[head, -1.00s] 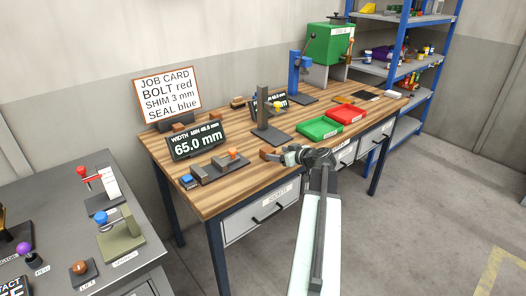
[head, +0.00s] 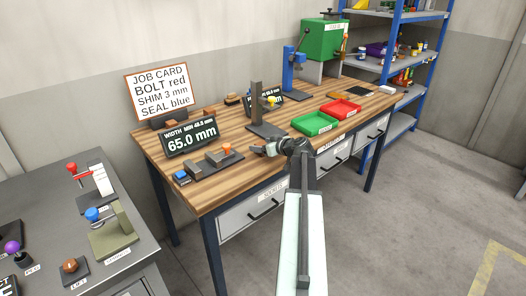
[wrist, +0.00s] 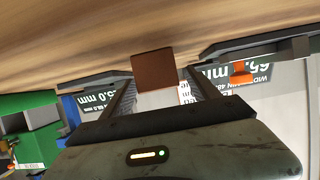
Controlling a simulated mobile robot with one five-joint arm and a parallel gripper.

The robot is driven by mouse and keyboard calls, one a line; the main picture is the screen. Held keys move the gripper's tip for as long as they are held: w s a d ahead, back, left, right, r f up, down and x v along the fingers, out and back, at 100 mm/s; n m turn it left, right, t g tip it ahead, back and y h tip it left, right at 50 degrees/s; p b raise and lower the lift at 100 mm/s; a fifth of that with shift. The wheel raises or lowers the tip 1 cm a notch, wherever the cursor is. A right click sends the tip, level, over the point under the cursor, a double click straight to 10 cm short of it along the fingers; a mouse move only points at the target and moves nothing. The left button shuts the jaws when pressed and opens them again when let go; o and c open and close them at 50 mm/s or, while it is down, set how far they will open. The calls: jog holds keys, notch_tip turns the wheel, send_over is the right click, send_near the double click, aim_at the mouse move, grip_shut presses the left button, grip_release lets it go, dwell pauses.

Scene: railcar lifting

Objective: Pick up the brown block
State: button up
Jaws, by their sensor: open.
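The brown block (wrist: 154,68) shows in the wrist view as a plain reddish-brown face against the wooden tabletop. It lies between the two fingers of my gripper (wrist: 157,92), which are apart on either side of it. Whether either finger touches the block is not clear. In the head view my gripper (head: 262,150) is low over the front edge of the wooden workbench (head: 222,188). I cannot make out the block there; the gripper seems to hide it.
A fixture with an orange knob (head: 226,149) stands left of my gripper. A dark upright stand (head: 257,101) is behind it, and a green tray (head: 315,123) and red tray (head: 341,109) are to the right. A 65.0 mm display (head: 189,138) stands at the back left.

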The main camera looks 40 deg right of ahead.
grip_shut()
